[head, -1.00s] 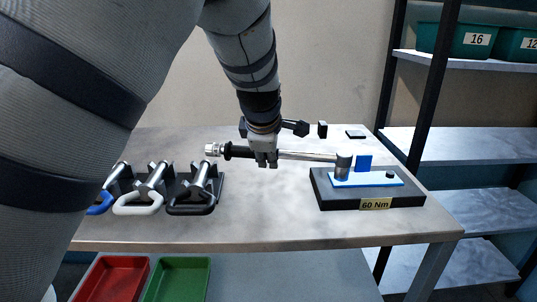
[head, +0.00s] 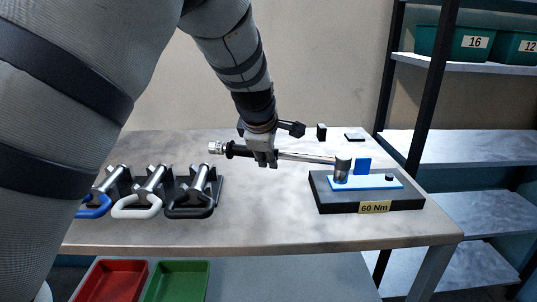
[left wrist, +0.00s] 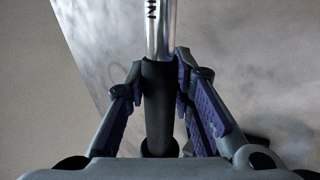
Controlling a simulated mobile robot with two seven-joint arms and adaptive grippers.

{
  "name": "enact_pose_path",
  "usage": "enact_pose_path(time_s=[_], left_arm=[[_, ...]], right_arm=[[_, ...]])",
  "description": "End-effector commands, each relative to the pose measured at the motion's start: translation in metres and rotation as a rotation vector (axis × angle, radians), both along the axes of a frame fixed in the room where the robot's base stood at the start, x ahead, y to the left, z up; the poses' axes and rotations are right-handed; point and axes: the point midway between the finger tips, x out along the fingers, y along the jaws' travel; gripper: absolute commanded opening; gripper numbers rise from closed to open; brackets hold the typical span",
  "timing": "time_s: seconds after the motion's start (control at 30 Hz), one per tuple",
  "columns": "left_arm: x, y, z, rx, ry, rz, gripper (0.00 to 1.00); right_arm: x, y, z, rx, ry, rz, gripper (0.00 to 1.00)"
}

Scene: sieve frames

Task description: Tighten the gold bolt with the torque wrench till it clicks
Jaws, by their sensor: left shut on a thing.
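The torque wrench (head: 305,157) lies level above the bench, its steel shaft running right to a round socket head (head: 342,169) on the fixture. My left gripper (head: 264,161) is shut on the wrench's dark grip, which also shows between the fingers in the left wrist view (left wrist: 158,110). The fixture is a dark block (head: 330,199) with a "60 Nm" label (head: 375,207) and a blue-edged plate (head: 370,183) on top. The socket head stands at the plate's left end. I see no gold bolt; the socket head may hide it. My right gripper is not in view.
Several stands holding tools with blue, white and black handles (head: 190,210) are at the left of the bench (head: 260,225). Red (head: 110,281) and green (head: 178,281) trays sit below. The bench middle is clear.

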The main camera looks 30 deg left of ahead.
Motion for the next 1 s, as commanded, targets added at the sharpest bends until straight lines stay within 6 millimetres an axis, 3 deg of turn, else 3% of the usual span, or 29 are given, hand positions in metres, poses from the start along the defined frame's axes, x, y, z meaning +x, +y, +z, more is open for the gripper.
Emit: enact_pose_path(time_s=[1.0], left_arm=[[0.019, 0.004, 0.002, -0.001, -0.004, -0.111, 0.0]], right_arm=[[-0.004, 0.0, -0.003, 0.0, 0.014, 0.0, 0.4]])
